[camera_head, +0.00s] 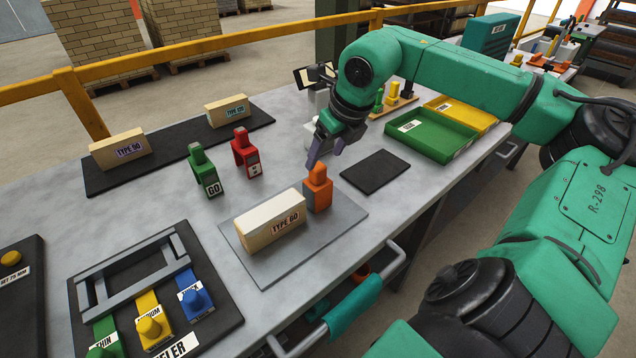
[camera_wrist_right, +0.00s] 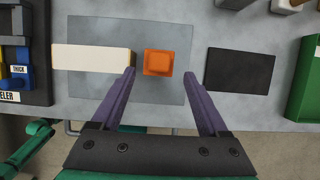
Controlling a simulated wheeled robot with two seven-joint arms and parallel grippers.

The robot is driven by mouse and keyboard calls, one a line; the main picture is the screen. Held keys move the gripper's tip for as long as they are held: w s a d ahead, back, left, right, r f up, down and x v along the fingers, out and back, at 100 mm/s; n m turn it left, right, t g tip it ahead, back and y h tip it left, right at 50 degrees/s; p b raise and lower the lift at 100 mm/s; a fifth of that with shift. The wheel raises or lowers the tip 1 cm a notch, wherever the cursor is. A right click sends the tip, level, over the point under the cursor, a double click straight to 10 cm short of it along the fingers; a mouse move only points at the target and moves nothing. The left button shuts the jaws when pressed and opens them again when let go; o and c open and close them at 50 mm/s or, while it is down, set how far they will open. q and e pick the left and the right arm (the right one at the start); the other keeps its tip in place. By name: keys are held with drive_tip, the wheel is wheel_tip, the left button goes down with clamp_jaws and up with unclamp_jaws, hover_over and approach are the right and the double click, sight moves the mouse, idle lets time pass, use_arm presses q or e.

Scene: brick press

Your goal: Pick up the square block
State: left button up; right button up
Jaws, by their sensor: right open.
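The orange block (camera_head: 317,190) stands upright on a grey plate (camera_head: 290,262), close to the right end of a cream brick (camera_head: 270,222) labelled TYPE GO. It has a squarish top with a smaller raised part. My right gripper (camera_head: 326,152) is open and empty, above and behind the block in the head view. In the right wrist view the block (camera_wrist_right: 158,63) shows between the tips of the two purple fingers (camera_wrist_right: 160,85), a little nearer the left finger. No contact shows. My left gripper is in neither view.
A green GO piece (camera_head: 205,172) and a red piece (camera_head: 245,153) stand behind the plate. A dark mat (camera_head: 375,171) and green tray (camera_head: 432,138) lie to the right. A leveler fixture (camera_head: 150,290) is at the front left.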

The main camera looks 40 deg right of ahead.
sight(319, 167)
drive_tip(key=p+x, duration=0.2)
drive_tip(key=x, duration=0.3)
drive_tip(key=shift+a+f, duration=0.1)
drive_tip(key=shift+x, duration=0.95)
clamp_jaws()
